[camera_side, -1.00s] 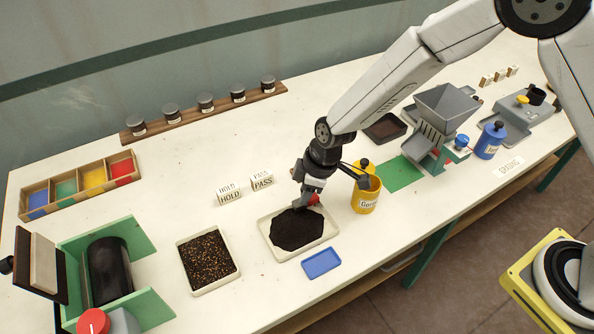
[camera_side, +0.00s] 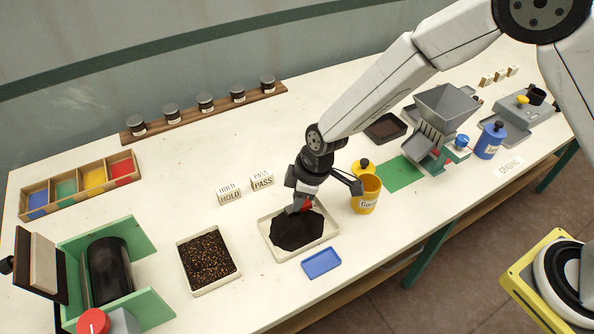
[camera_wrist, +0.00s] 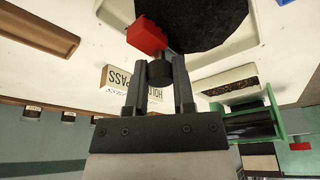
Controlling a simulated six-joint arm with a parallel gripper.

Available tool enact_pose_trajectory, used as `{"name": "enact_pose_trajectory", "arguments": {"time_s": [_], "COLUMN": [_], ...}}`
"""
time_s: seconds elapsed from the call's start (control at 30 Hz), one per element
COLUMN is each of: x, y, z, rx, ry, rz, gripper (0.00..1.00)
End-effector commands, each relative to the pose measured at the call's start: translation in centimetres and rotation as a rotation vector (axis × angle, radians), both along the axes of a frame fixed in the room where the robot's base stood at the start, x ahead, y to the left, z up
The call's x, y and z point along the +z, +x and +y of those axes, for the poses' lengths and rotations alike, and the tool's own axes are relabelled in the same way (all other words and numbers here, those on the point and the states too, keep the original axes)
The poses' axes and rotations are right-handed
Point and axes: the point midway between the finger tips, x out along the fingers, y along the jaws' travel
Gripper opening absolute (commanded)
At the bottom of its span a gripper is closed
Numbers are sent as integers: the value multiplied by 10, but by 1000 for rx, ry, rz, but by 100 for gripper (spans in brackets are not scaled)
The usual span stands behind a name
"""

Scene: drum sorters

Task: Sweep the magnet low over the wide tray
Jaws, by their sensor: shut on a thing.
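The wide cream tray (camera_side: 310,248) holds a bed of black powder (camera_side: 292,232). It also shows at the top of the wrist view, with the black powder (camera_wrist: 210,20) in it. My gripper (camera_side: 302,199) is shut on the magnet's dark grip. The magnet's red block (camera_side: 305,206) hangs low over the tray's back part. In the wrist view, my gripper (camera_wrist: 158,78) has a finger on each side of the dark grip, and the red block (camera_wrist: 147,36) overlaps the powder's edge. I cannot tell whether the magnet touches the powder.
A tray of mixed grains (camera_side: 207,259) stands left, a small blue tray (camera_side: 321,263) in front, and a yellow canister (camera_side: 366,196) close on the right. HOLD (camera_side: 229,196) and PASS (camera_side: 262,181) blocks stand behind. A drum machine (camera_side: 110,270) is far left.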

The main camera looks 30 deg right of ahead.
Motion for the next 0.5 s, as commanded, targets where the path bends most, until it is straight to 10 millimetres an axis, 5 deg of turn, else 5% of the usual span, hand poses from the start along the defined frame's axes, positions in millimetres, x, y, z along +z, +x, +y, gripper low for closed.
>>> {"name": "enact_pose_trajectory", "arguments": {"time_s": [0.5], "x": [0], "y": [-6], "z": [21], "rx": [2], "ry": [1], "rz": [-1], "gripper": [0]}}
